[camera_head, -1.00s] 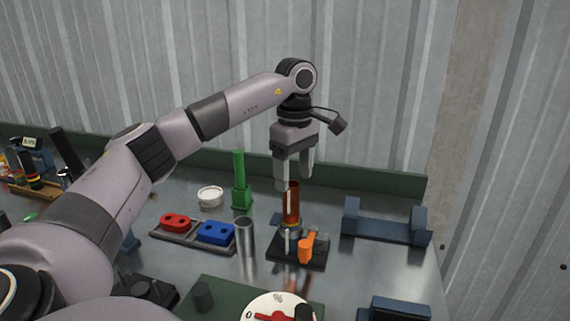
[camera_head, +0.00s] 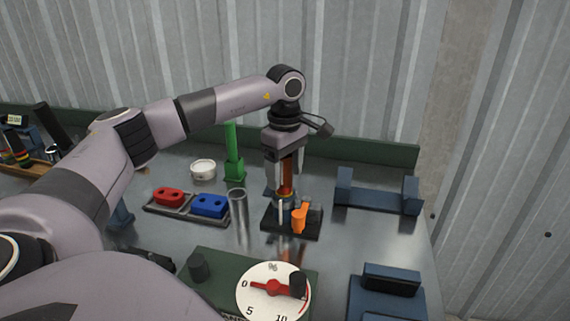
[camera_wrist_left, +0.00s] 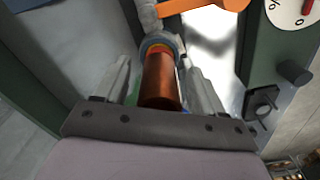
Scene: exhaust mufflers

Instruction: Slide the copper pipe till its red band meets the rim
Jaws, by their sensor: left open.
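The copper pipe (camera_head: 287,177) stands upright in a holder on a black base (camera_head: 280,228) with an orange lever (camera_head: 299,218). My left gripper (camera_head: 286,190) points down, open, with its fingers on either side of the pipe. In the left wrist view the pipe (camera_wrist_left: 160,82) runs between the open fingers (camera_wrist_left: 161,64), with gaps visible beside it. Its red band (camera_wrist_left: 158,50) is near the grey collar rim (camera_wrist_left: 157,39), with a yellowish strip by it; I cannot tell whether band and rim touch. My right gripper is not in view.
A metal cup (camera_head: 238,203) and a tray with red (camera_head: 168,196) and blue (camera_head: 210,206) blocks stand left of the holder. A green post (camera_head: 234,165) is behind. A blue cradle (camera_head: 378,198) is right. A dial (camera_head: 272,291) is in front.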

